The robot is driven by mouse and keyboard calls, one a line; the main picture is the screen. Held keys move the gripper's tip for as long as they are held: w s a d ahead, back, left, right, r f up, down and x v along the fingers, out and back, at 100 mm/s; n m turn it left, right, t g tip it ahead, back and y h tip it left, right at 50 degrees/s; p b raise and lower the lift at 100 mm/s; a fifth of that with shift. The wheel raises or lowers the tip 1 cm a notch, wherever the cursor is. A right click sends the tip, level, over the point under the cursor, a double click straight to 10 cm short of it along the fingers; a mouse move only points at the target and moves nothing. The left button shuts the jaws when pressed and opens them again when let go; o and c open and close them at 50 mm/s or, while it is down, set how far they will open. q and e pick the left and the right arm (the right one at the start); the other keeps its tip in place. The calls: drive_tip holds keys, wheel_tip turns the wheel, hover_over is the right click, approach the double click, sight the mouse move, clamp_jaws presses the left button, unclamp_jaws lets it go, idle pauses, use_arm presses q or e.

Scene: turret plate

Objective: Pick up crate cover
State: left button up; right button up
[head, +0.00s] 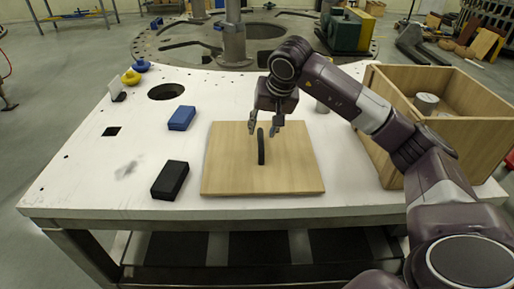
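The crate cover (225,165) is a flat square wooden board lying on the white table. A black upright handle (261,147) stands at its middle. My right gripper (263,131) points down just above and behind the handle, near the cover's far edge. Its two fingers are spread apart with nothing seen between them. Whether a finger touches the handle cannot be told. An open wooden crate (448,138) stands at the right of the table, partly hidden by my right arm, with a grey cylindrical object (426,103) inside. My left gripper is not in view.
A black block (170,180) and a blue block (182,118) lie left of the cover. Yellow (131,77) and blue (142,65) items sit at the far left edge. The table (85,185) has a round hole and a small square hole; its front left is clear.

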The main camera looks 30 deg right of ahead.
sight(261, 137)
drive_tip(key=shift+s+a+f+p, duration=0.1)
drive_tip(key=shift+s+f+p, duration=0.1)
drive_tip(key=shift+f+p, duration=0.7)
drive_tip(key=x, duration=0.3)
drive_tip(key=shift+w+f, duration=0.3)
drive_tip(key=shift+f, duration=0.1)
drive_tip(key=shift+s, duration=0.1)
drive_tip(key=shift+c, duration=2.8)
clamp_jaws()
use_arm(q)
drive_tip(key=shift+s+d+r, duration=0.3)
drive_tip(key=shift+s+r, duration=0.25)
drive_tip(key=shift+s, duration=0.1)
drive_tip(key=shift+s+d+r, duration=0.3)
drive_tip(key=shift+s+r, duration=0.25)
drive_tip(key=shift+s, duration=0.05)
use_arm(e)
drive_tip(key=shift+r, duration=0.2)
